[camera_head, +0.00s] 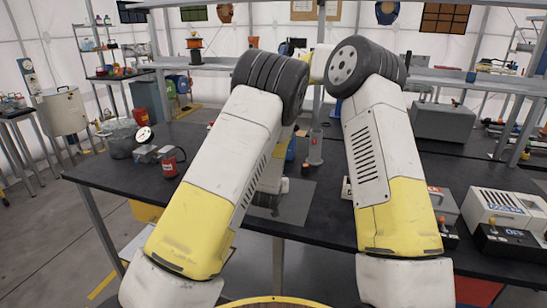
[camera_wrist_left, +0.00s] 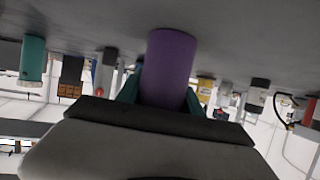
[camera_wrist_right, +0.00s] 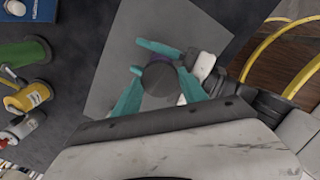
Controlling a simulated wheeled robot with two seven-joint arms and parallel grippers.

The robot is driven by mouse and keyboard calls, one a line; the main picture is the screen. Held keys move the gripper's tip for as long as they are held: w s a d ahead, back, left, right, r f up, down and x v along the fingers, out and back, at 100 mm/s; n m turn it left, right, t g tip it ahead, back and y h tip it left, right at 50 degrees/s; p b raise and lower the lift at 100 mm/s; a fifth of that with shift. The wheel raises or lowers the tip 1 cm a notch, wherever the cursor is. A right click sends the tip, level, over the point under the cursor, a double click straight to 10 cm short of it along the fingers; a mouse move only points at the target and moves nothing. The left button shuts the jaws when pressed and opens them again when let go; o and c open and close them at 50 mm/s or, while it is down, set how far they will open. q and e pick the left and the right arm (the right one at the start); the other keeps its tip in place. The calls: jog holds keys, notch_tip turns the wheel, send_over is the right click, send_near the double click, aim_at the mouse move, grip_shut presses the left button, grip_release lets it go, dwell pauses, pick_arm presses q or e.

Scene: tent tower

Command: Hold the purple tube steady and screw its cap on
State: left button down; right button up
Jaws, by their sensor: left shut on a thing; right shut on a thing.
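The purple tube (camera_wrist_left: 172,60) stands between the teal fingers of my left gripper (camera_wrist_left: 162,98), which is shut on it; the image there is upside down. In the right wrist view, the dark grey round cap (camera_wrist_right: 160,79) is seen from above between the teal fingers of my right gripper (camera_wrist_right: 160,88), which is shut on it. A thin purple edge of the tube (camera_wrist_right: 160,60) shows behind the cap, so the cap sits at the tube's top. How far it is threaded cannot be told. In the head view my arms hide the tube, cap and fingertips.
The grey mat (camera_wrist_right: 120,60) lies on the dark table (camera_head: 330,225). A green cylinder (camera_wrist_right: 25,52) and a yellow can (camera_wrist_right: 28,97) stand left in the right wrist view. A red extinguisher-like bottle (camera_head: 170,162) stands left on the table; white boxes (camera_head: 500,207) are at right.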

jog(key=shift+d+f, duration=0.1)
jog(key=shift+f, duration=0.5)
jog(key=o, duration=1)
jog(key=shift+d, duration=0.1)
jog(key=shift+r, duration=2.25)
jog(key=shift+a, duration=0.2)
jog(key=c, duration=0.9)
jog(key=shift+c, duration=0.2)
